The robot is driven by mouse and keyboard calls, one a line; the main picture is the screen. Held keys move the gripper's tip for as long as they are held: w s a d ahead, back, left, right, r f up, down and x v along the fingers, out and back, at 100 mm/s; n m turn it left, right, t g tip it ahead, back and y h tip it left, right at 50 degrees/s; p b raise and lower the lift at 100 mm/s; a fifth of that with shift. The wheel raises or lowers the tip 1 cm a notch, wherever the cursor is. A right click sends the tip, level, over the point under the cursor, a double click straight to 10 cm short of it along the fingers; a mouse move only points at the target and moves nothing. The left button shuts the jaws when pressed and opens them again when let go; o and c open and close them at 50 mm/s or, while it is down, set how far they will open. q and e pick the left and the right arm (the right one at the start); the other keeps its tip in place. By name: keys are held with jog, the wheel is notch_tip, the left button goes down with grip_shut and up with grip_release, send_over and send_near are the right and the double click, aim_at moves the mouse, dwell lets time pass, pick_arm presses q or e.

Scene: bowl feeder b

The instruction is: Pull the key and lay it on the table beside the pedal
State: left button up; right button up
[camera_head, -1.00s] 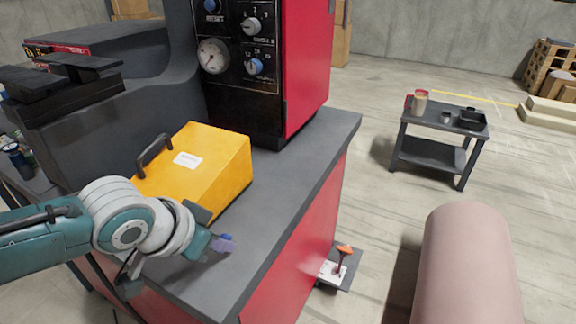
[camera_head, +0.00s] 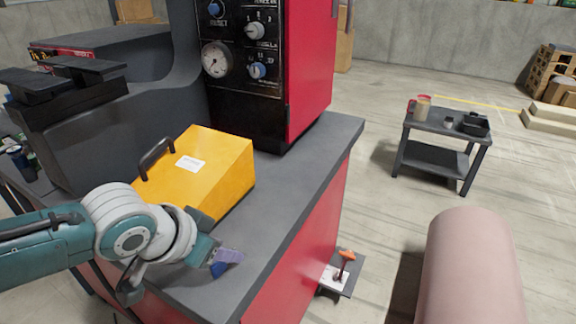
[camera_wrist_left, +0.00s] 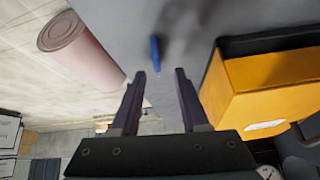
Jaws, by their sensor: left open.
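My left gripper (camera_head: 230,262) is over the front of the dark grey machine top (camera_head: 300,165), in front of the yellow box. In the left wrist view its two dark purple fingers (camera_wrist_left: 158,76) are apart, with nothing gripped between them. A small blue upright piece (camera_wrist_left: 155,53) shows just beyond the fingertips against the grey surface; I cannot tell for sure that it is the key. On the floor beside the red cabinet is a dark base (camera_head: 348,287) with an orange-topped lever (camera_head: 346,255); I cannot tell whether this is the pedal. My right gripper is not in view.
The yellow box (camera_head: 228,165) with a dark handle stands close behind my gripper and beside it in the wrist view (camera_wrist_left: 270,85). A control panel (camera_head: 245,60) rises behind. A small dark table (camera_head: 437,160) stands at right, near a pink cylinder (camera_head: 468,265).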

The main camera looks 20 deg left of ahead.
pick_arm(q)
jog(key=s+d+r+g+p, duration=0.2)
jog(key=s+d+r+p, duration=0.15)
jog(key=s+r, duration=0.65)
jog(key=s+d+r+g+p, duration=0.1)
jog(key=s+d+r+p, duration=0.3)
jog(key=s+r, duration=0.55)
notch_tip(320, 180, up, 38)
jog(key=s+a+p, duration=0.1)
jog(key=p, duration=3.7)
jog(key=shift+s+a+p, duration=0.15)
jog(key=shift+p, duration=0.25)
jog(key=shift+f, duration=0.2)
